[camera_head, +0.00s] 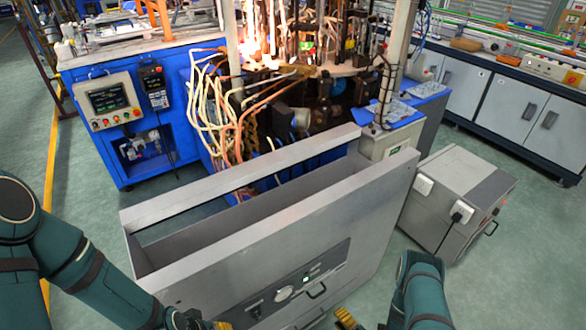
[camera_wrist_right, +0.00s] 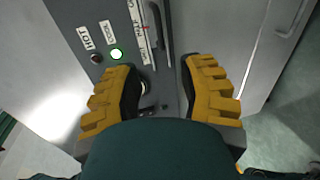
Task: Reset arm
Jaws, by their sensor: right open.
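My right gripper (camera_head: 345,318) shows at the bottom edge of the head view, with only part of a yellow finger in frame. In the right wrist view the right gripper (camera_wrist_right: 160,75) is open, its two yellow ridged fingers apart with nothing between them. It faces the control panel of the grey cabinet (camera_head: 370,215); I cannot tell whether it touches. My left arm (camera_head: 105,285) comes in from the left. The left gripper (camera_head: 215,325) is mostly cut off at the bottom edge, so its opening is hidden.
A grey box (camera_head: 458,200) stands to the right. The blue sealing machine (camera_head: 110,150) with flames and hoses is behind. Green floor (camera_head: 540,230) is clear at right.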

